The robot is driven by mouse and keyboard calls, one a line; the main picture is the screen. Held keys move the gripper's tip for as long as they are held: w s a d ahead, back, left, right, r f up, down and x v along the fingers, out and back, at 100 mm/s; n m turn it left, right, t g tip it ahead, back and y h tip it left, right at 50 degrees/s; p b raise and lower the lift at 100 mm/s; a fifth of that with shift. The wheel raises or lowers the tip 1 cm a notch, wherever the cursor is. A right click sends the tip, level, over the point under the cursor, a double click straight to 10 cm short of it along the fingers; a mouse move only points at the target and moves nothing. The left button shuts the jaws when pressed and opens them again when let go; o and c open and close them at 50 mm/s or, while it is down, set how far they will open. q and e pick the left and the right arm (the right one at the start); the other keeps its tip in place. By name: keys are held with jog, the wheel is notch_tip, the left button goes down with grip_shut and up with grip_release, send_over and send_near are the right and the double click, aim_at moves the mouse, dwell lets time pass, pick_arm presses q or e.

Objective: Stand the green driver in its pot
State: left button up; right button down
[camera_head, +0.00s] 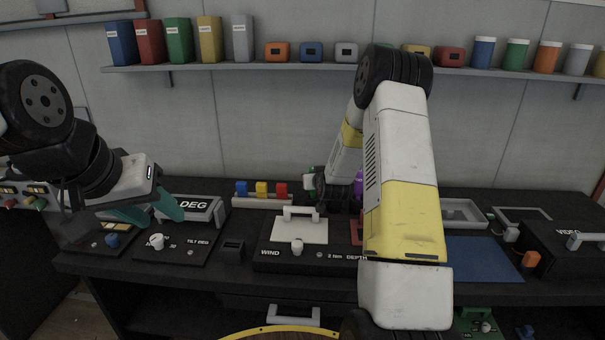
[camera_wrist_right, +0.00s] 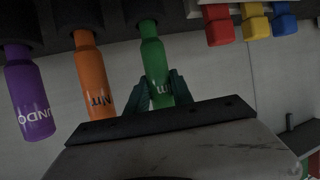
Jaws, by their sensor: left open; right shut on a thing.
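The green driver (camera_wrist_right: 154,65) shows in the right wrist view, its narrow end pointing up in the picture at a dark pot (camera_wrist_right: 140,8). I cannot tell how far that end is inside the pot. My right gripper (camera_wrist_right: 161,90) is shut on its handle, a teal finger on each side. In the head view my right arm hides most of the driver and the pots. My left gripper (camera_head: 153,214) is open and empty, above the panel marked TILT DEG at the left.
A purple driver (camera_wrist_right: 28,95) and an orange driver (camera_wrist_right: 94,80) stand beside the green one. Red, yellow and blue blocks (camera_head: 262,189) sit on a pale rack nearby. The WIND DEPTH panel (camera_head: 275,262) lies in front. A blue mat (camera_head: 480,258) is clear at the right.

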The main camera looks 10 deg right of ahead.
dwell(0.4)
jog(key=c, duration=1)
grip_release()
jog(key=shift+c, duration=0.2)
jog(key=v, duration=0.8)
jog(key=shift+w, duration=0.1)
